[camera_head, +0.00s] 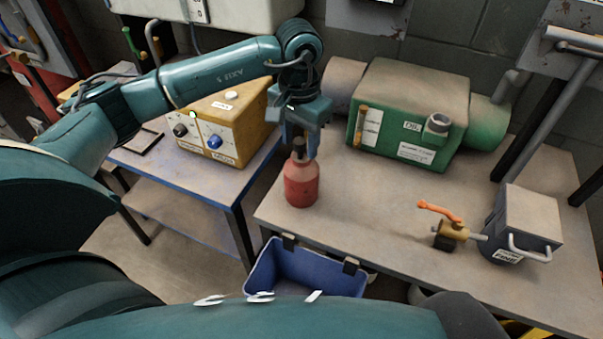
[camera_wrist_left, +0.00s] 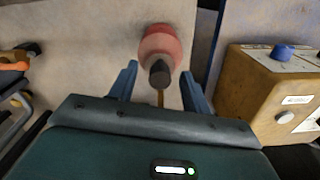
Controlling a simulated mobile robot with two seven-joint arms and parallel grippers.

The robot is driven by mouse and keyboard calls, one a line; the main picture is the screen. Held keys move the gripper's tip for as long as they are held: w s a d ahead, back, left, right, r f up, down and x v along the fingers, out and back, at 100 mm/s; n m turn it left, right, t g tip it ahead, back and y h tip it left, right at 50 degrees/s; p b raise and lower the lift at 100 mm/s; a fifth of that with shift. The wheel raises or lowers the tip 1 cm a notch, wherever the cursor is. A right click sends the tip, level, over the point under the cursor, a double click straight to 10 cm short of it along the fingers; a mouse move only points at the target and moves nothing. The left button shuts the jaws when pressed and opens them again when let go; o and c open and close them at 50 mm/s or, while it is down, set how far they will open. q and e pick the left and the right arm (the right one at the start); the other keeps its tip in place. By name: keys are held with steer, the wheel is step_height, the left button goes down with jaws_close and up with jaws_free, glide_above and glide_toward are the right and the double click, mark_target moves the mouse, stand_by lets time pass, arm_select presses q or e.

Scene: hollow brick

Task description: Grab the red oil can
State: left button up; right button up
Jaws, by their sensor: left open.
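The red oil can (camera_head: 301,184) stands upright near the left edge of the grey-topped table, its dark top just under my left gripper. My left gripper (camera_head: 303,145) hangs above and around its upper part, pointing down. In the left wrist view the red oil can (camera_wrist_left: 159,45) shows between and beyond the two blue fingers of my left gripper (camera_wrist_left: 160,78), which are spread apart. I cannot tell that either finger touches the can. My right gripper is not in view.
A green oil machine (camera_head: 408,120) stands behind the can on the grey table. A yellow box (camera_head: 225,125) with knobs sits on the blue-edged table to the left. A blue bin (camera_head: 305,268) hangs at the front edge. An orange-handled valve (camera_head: 450,232) and grey box (camera_head: 525,225) stand right.

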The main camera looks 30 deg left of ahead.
arm_select(q)
steer(key=shift+f, duration=0.45)
jaws_close()
